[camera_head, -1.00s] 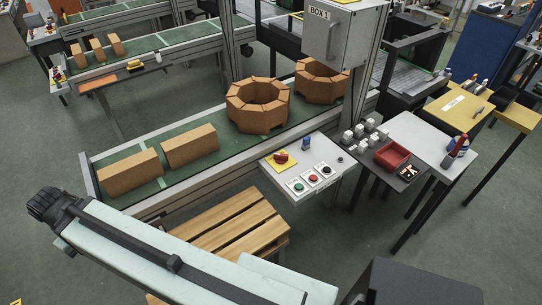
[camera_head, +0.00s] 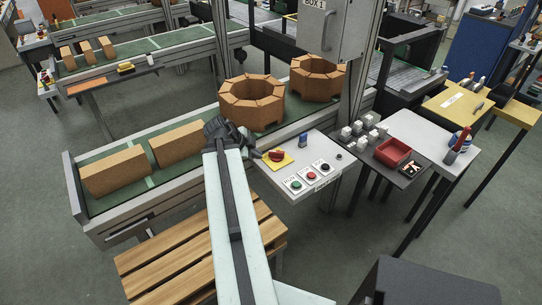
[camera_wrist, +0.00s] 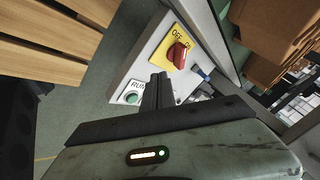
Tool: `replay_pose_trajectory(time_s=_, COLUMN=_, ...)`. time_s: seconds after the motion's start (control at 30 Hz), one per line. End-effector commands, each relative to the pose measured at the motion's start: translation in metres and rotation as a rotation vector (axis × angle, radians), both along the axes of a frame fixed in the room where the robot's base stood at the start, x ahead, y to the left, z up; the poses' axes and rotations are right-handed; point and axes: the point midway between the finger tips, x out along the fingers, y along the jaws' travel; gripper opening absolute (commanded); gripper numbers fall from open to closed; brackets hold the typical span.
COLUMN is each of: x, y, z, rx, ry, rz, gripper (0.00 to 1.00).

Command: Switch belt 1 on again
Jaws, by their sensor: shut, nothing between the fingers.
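A white control panel (camera_head: 325,181) stands at the front edge of the near green belt (camera_head: 152,181). It bears a red rotary switch (camera_head: 277,155) on a yellow plate, a green button (camera_head: 296,185), a red button (camera_head: 311,176) and a black button (camera_head: 325,169). In the wrist view the red switch (camera_wrist: 178,54) sits below the word OFF, and the green button (camera_wrist: 132,98) is beside the word RUN. My gripper (camera_wrist: 158,79) is shut and empty, over the panel between these two controls in that view. In the head view its fingertips (camera_head: 257,154) are just left of the switch; contact cannot be told.
Tan bricks (camera_head: 115,171) and octagonal brick rings (camera_head: 252,101) stand on the near belt. A grey box marked BOX 1 (camera_head: 330,32) is above it. A wooden pallet (camera_head: 170,262) lies in front. A red tray (camera_head: 393,152) and small white blocks are right of the panel.

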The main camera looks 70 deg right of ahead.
Motion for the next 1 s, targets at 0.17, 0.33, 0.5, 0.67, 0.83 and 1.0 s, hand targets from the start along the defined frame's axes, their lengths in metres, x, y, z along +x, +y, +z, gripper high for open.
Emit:
replay_pose_trajectory(time_s=0.17, x=0.001, y=0.000, z=-0.001, rx=0.002, ry=0.000, rz=0.002, gripper=0.00)
replay_pose_trajectory(time_s=0.33, x=-0.003, y=-0.009, z=-0.019, rx=0.002, ry=0.000, rz=0.000, gripper=0.00)
replay_pose_trajectory(time_s=0.5, x=-0.013, y=-0.029, z=-0.051, rx=0.002, ry=0.001, rz=0.001, gripper=0.00)
replay_pose_trajectory(time_s=0.67, x=-0.022, y=-0.048, z=-0.079, rx=0.003, ry=0.002, rz=0.000, gripper=0.00)
replay_pose_trajectory(time_s=0.83, x=-0.021, y=-0.074, z=-0.080, rx=0.003, ry=0.000, rz=0.002, gripper=0.00)
replay_pose_trajectory(time_s=1.0, x=-0.018, y=-0.090, z=-0.080, rx=0.003, ry=0.000, rz=0.002, gripper=0.00)
